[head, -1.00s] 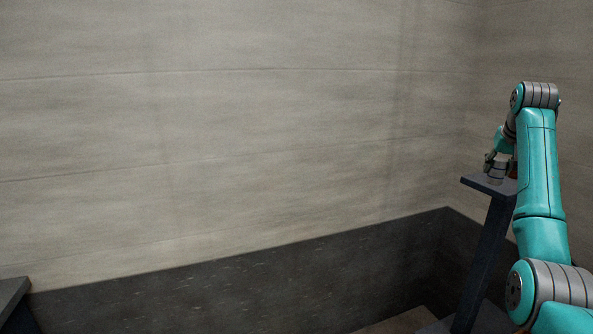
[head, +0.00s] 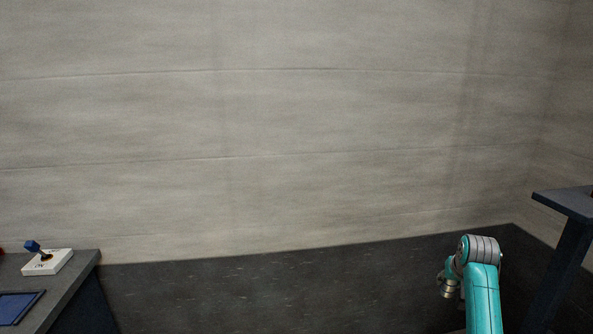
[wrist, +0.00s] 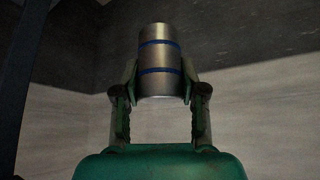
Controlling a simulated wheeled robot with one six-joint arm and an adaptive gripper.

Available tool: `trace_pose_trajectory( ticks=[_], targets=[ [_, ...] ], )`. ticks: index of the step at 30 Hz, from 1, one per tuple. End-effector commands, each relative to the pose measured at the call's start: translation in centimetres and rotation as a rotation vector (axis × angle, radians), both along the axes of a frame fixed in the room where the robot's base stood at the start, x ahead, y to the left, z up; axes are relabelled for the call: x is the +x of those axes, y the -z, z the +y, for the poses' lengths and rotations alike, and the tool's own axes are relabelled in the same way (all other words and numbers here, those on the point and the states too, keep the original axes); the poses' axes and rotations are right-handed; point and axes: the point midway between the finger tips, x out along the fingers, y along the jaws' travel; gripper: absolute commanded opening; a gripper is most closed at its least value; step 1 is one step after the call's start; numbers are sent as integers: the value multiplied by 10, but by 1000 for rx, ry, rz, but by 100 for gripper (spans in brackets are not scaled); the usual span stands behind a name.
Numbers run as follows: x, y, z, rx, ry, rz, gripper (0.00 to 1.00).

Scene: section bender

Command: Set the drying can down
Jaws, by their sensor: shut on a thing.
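The drying can (wrist: 159,62) is a metal cylinder with two blue bands. In the wrist view it sits between the fingertips of my gripper (wrist: 160,88), which is shut on it. The can looks small there and is hard to make out. It is held in the air, apart from any surface that I can see.
A dark bench (head: 85,271) stands at the lower left with a white box with a blue lever (head: 46,262) and a blue tray (head: 18,305) on it. A dark raised stand (head: 570,203) is at the right edge. Open space lies between them.

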Motion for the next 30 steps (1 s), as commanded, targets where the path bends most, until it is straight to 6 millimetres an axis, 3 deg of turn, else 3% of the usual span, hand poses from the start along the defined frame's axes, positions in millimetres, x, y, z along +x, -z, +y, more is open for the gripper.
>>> trace_pose_trajectory(
  ticks=[3,14,21,30],
  targets=[
    [-8,44,39,2,-41,4,6],
    [-55,151,147,1,-156,4,6],
    [-105,210,213,0,-234,5,6],
    [-181,266,281,-1,-329,4,6]
  ],
)
